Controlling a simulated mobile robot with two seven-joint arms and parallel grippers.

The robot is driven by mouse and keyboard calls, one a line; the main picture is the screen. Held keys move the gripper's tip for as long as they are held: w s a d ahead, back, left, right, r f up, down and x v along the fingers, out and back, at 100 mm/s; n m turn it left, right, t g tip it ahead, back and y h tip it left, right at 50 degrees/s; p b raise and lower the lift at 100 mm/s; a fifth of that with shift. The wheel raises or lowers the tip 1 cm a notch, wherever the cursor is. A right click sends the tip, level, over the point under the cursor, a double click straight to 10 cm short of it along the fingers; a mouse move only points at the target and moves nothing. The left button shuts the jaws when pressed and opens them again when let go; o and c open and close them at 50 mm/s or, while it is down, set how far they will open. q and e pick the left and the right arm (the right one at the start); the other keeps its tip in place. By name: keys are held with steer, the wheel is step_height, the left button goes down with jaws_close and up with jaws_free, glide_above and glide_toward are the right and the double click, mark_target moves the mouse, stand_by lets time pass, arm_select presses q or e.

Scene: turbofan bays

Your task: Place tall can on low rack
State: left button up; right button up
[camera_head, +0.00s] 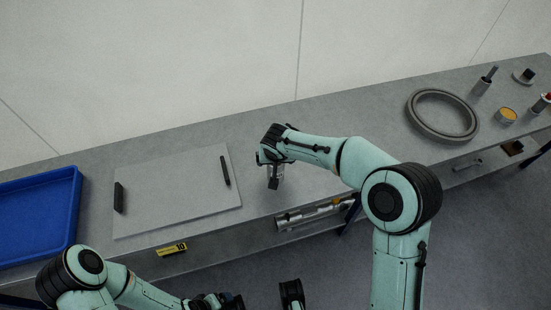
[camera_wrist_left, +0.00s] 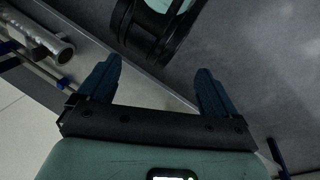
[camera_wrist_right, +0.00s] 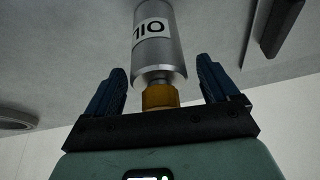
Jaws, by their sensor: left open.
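A tall silver can (camera_wrist_right: 153,45) with an upside-down "OIL" label and a brass-coloured neck shows in the right wrist view. My right gripper (camera_wrist_right: 163,88) is open, its two blue fingers on either side of the neck end with visible gaps. My left gripper (camera_wrist_left: 158,90) is open and empty, away from the can. A low rack with a metal pipe (camera_head: 310,214) on it seems to sit below the bench front; its surface is mostly hidden.
The grey bench (camera_head: 325,190) carries a pale board (camera_head: 170,190) with black handles, a blue tray (camera_head: 40,215) at left, and a grey ring (camera_head: 413,115) at right. Small cups and tools stand at far right.

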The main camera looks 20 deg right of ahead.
steer(key=shift+r, duration=0.15)
arm_select(q)
steer(key=shift+g+h, duration=0.3)
steer(key=shift+g, duration=0.3)
steer(key=s+r, duration=0.1)
steer(key=s+d+r+p, duration=0.1)
steer(key=s+r+p, duration=0.1)
steer(key=shift+s+d, duration=0.3)
steer(key=shift+d, duration=0.05)
arm_select(e)
steer(key=v, duration=1.2)
arm_select(q)
steer(key=shift+s, duration=0.1)
